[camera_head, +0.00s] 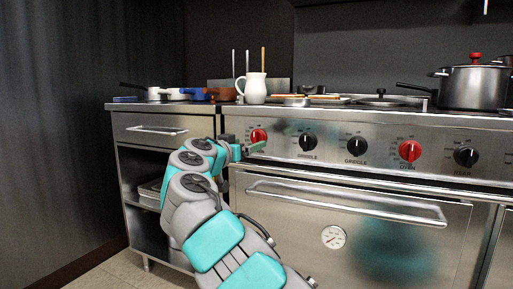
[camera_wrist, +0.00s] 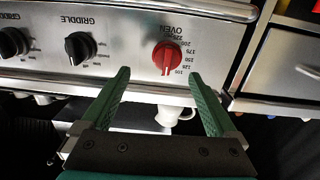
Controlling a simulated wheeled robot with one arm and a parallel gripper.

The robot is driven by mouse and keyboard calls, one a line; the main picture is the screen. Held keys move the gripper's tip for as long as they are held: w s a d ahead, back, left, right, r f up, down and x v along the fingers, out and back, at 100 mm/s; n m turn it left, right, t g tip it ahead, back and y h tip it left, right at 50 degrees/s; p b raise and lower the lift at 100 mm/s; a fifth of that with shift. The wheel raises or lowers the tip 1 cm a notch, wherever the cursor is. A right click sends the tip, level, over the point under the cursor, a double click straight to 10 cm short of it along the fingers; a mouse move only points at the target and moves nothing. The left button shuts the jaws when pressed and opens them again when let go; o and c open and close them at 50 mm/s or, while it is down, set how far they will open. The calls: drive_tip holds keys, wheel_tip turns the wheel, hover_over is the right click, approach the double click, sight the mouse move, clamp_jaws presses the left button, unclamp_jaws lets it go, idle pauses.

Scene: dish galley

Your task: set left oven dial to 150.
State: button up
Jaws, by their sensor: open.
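The left oven dial is a red round knob (camera_head: 259,136) at the left end of the steel control panel, partly beside my gripper (camera_head: 250,149). In the wrist view, which looks upside down, the dial (camera_wrist: 166,57) sits just beyond the fingertips, under the word OVEN and beside a printed number scale. A pale pointer mark on it points toward the bottom of that view; its exact setting is too small to read. My gripper (camera_wrist: 159,77) is open and empty, its green fingers spread wider than the dial, one toward each side. They appear apart from it.
Two black griddle knobs (camera_head: 308,142) (camera_head: 356,146), another red oven dial (camera_head: 410,151) and a further black knob (camera_head: 466,156) line the panel. The oven door handle (camera_head: 345,200) juts out below. A white jug (camera_head: 255,88) and a pot (camera_head: 473,87) stand above.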

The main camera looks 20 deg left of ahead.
sight(254, 139)
drive_tip(key=shift+y, duration=0.3)
drive_tip(key=w, duration=0.1)
drive_tip(key=w+p, duration=0.1)
drive_tip(key=w, duration=0.2)
drive_tip(key=shift+w+a, duration=0.35)
drive_tip(key=shift+a, duration=0.05)
drive_tip(key=shift+w+d+r+p, duration=0.1)
drive_tip(key=shift+w+p, duration=0.35)
drive_tip(key=shift+w, duration=0.95)
drive_tip(key=c, duration=1.4)
drive_tip(key=shift+o, duration=0.2)
